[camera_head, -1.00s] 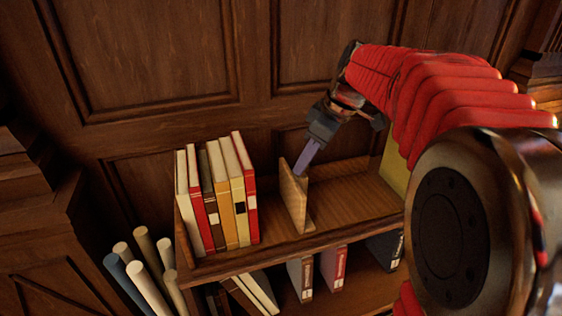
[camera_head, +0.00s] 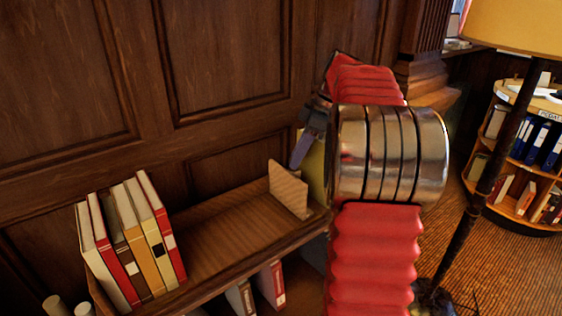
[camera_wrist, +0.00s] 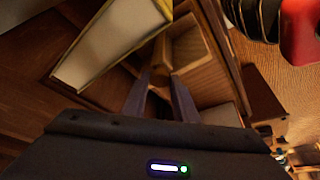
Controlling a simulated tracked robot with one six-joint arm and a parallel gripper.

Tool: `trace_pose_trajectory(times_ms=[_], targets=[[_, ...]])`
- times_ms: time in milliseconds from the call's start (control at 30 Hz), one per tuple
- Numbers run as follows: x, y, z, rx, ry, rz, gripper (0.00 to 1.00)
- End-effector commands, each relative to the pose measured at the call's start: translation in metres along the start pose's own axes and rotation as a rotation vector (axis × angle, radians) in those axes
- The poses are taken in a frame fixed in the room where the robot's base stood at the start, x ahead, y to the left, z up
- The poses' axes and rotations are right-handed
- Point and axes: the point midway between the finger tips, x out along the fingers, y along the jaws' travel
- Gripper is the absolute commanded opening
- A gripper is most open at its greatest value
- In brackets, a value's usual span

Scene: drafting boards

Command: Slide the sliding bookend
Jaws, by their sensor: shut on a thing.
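The sliding bookend (camera_head: 288,190) is an upright light-wood panel on the top shelf (camera_head: 228,235), near its right end in the head view. It stands well apart from the row of books at the left. My gripper (camera_head: 298,160) reaches down to the bookend's upper edge from behind and to the right, and is shut on it. In the wrist view, both dark fingers (camera_wrist: 161,90) point at the shelf woodwork, and which part there is the bookend is hard to tell.
A row of several books (camera_head: 130,240) leans at the shelf's left end. A yellow book (camera_head: 314,165) stands just right of the bookend, and its pale side fills part of the wrist view (camera_wrist: 110,42). The shelf between row and bookend is bare. A floor lamp (camera_head: 490,180) stands right.

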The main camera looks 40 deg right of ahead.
Motion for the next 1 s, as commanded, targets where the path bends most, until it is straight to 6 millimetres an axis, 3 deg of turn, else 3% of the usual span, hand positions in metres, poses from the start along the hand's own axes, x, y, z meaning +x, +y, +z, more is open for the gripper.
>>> trace_pose_trajectory(times_ms=[200, 567, 600, 667, 1000], targets=[[-0.005, 0.0111, 0.0091, -0.001, 0.0, 0.004, 0.0], [-0.0068, 0.014, 0.0115, 0.0, -0.002, 0.012, 0.0], [-0.0069, 0.0139, 0.0116, 0.0, -0.002, 0.011, 0.29], [-0.0069, 0.0138, 0.0116, 0.0, -0.002, 0.011, 0.33], [-0.0051, 0.012, 0.0106, 0.0, -0.001, 0.004, 0.33]])
